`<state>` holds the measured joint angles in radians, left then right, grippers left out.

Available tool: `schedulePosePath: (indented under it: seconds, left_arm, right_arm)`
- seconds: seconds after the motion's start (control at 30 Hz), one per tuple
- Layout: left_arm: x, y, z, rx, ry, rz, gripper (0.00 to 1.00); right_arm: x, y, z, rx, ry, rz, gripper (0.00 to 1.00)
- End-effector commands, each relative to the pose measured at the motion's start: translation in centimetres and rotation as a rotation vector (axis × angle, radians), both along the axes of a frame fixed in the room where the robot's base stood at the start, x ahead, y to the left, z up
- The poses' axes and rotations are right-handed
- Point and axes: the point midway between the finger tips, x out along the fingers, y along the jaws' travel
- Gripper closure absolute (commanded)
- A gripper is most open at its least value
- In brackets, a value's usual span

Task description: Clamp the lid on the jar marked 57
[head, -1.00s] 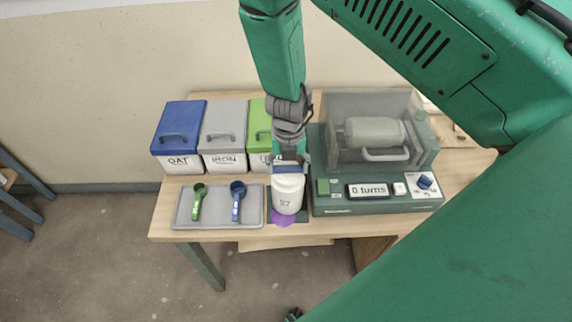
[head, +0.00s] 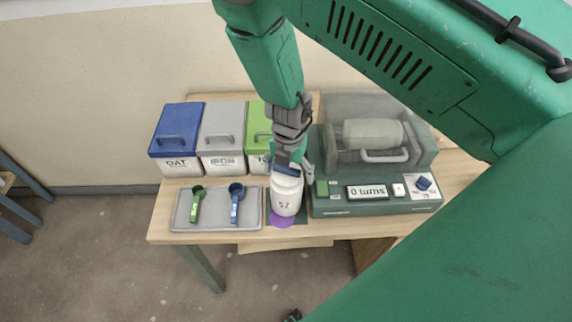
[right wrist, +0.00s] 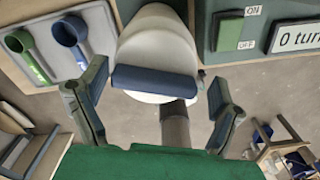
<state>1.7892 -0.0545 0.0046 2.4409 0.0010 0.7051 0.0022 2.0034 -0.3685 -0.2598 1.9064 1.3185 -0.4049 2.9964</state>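The white jar (head: 285,204) stands upright on the bench between the scoop tray and the machine. Its printed number looks like 57, though it is small and blurred. A dark blue bar (right wrist: 154,83) lies across the white lid top in the right wrist view. Whether it is clamped cannot be told. My right gripper (head: 290,166) is just above the jar at the bar. In the right wrist view its fingers (right wrist: 155,103) are spread to either side of the bar, with gaps visible.
A green machine (head: 375,200) with a clear guard stands right of the jar; its display reads 0 turns. A grey tray (head: 217,218) with a green and a blue scoop lies left. Lidded bins (head: 178,140) stand behind. A purple patch (head: 283,221) shows at the jar's foot.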

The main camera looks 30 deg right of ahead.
Motion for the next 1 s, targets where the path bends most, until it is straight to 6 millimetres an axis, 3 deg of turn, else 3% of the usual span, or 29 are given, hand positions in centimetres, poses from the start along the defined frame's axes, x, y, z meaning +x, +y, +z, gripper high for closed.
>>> schedulePosePath:
  seconds: [0.4,0.57,0.77,1.0]
  left_arm:
    - [-0.31,0.00,0.12,0.000,-0.003,0.000,0.60]
    - [-0.26,-0.01,0.13,0.000,-0.003,0.000,0.60]
    - [-0.25,-0.01,0.13,0.000,-0.003,0.000,0.60]
    - [-0.25,-0.01,-0.53,0.000,-0.003,0.000,0.60]
  right_arm:
    - [0.30,0.02,0.43,-0.004,-0.011,0.004,0.15]
    - [0.40,-0.01,0.48,-0.002,-0.012,0.081,0.15]
    - [0.48,0.08,0.56,0.001,-0.013,0.355,0.15]
    - [0.61,0.16,0.49,0.003,-0.017,0.823,0.15]
